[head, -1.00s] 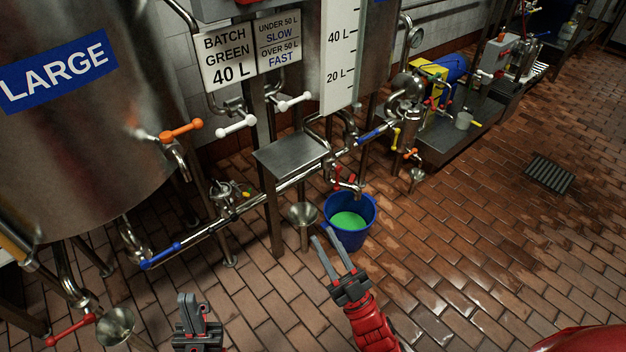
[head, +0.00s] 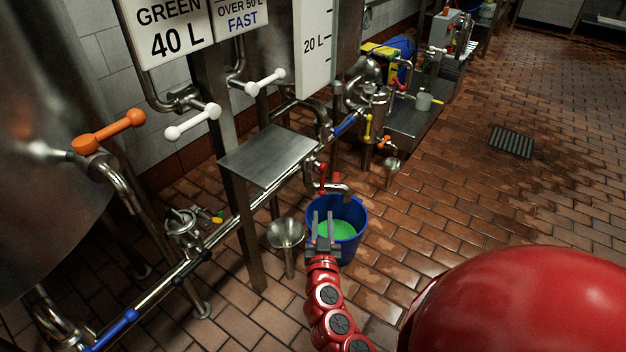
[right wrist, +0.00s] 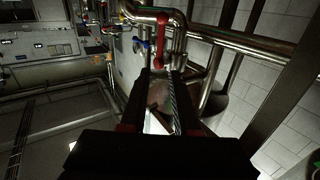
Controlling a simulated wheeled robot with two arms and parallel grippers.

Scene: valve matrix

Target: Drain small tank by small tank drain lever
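The red drain lever (head: 321,178) is on the pipework under the small tank, just above the blue bucket (head: 350,228). The bucket holds green liquid (head: 337,232). My right gripper (head: 323,217) is open and empty, in front of the bucket and below the lever in the head view. Its two fingers point up toward the pipe outlet. In the right wrist view a red lever (right wrist: 162,38) hangs on the pipes beyond the open fingers, apart from them. My left gripper is not in view.
A steel funnel (head: 286,233) on a stand is left of the bucket. A steel shelf (head: 268,156) and post stand behind it. White levers (head: 193,122) and an orange lever (head: 110,131) are up left. A blue lever (head: 345,125) is on the long pipe.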

